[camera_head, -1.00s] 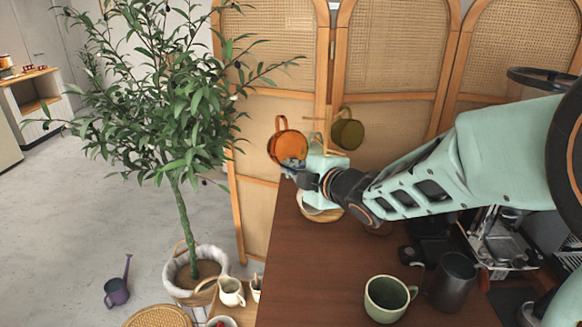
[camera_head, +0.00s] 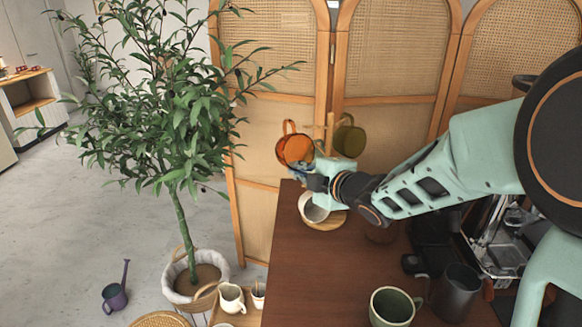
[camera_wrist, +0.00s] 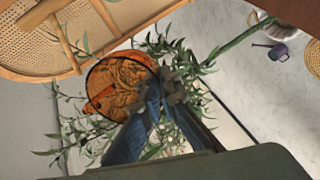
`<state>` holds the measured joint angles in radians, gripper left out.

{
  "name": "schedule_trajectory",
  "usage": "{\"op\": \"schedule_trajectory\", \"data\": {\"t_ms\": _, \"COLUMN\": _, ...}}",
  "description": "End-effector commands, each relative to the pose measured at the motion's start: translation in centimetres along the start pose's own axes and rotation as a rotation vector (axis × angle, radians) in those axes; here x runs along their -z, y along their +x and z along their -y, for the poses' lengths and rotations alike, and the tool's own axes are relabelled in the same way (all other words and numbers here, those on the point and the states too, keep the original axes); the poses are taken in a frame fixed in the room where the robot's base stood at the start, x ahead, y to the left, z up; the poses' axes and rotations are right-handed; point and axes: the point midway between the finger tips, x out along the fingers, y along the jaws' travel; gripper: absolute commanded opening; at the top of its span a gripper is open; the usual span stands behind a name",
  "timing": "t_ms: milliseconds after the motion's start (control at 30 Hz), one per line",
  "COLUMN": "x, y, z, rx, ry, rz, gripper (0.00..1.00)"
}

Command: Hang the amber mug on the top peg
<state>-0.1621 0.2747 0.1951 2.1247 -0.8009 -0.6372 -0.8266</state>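The amber mug (camera_head: 296,149) is held in the air to the left of the wooden mug tree's post (camera_head: 330,134). It also shows in the wrist view (camera_wrist: 112,88), its round body facing the camera. My gripper (camera_head: 303,169) is shut on the mug's lower right side; in the wrist view its fingers (camera_wrist: 160,92) pinch the rim. The mug's handle stands up at its upper left in the head view. An olive mug (camera_head: 349,141) hangs on the right side of the tree. My gripper hides part of the post, and the pegs are hard to make out.
A white cup (camera_head: 311,207) is low at the tree, over its round base (camera_head: 337,218). A green mug (camera_head: 391,309) and dark pitcher (camera_head: 455,293) stand nearer on the brown counter (camera_head: 310,275). Rattan screens (camera_head: 385,60) stand behind; a potted olive tree (camera_head: 180,110) is left.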

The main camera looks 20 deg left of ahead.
Motion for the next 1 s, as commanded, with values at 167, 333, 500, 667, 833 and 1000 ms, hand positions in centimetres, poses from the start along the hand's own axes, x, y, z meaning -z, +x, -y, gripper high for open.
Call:
{"op": "schedule_trajectory", "data": {"t_ms": 167, "x": -1.3, "y": 0.0, "z": -0.4, "rx": -0.001, "ry": 0.000, "rz": 0.001, "gripper": 0.00}}
{"op": "schedule_trajectory", "data": {"t_ms": 333, "x": -2.5, "y": 0.1, "z": -0.5, "rx": 0.000, "ry": 0.000, "rz": 0.001, "gripper": 0.00}}
{"op": "schedule_trajectory", "data": {"t_ms": 500, "x": -3.7, "y": 0.2, "z": -0.6, "rx": -0.001, "ry": 0.001, "rz": 0.002, "gripper": 0.00}}
{"op": "schedule_trajectory", "data": {"t_ms": 667, "x": -4.7, "y": 0.3, "z": -0.6, "rx": 0.000, "ry": 0.000, "rz": 0.001, "gripper": 0.00}}
{"op": "schedule_trajectory", "data": {"t_ms": 833, "x": -6.0, "y": 0.4, "z": -0.4, "rx": -0.002, "ry": 0.000, "rz": 0.002, "gripper": 0.00}}
{"op": "schedule_trajectory", "data": {"t_ms": 1000, "x": -6.7, "y": 0.5, "z": -0.1, "rx": -0.001, "ry": 0.000, "rz": 0.000, "gripper": 0.00}}
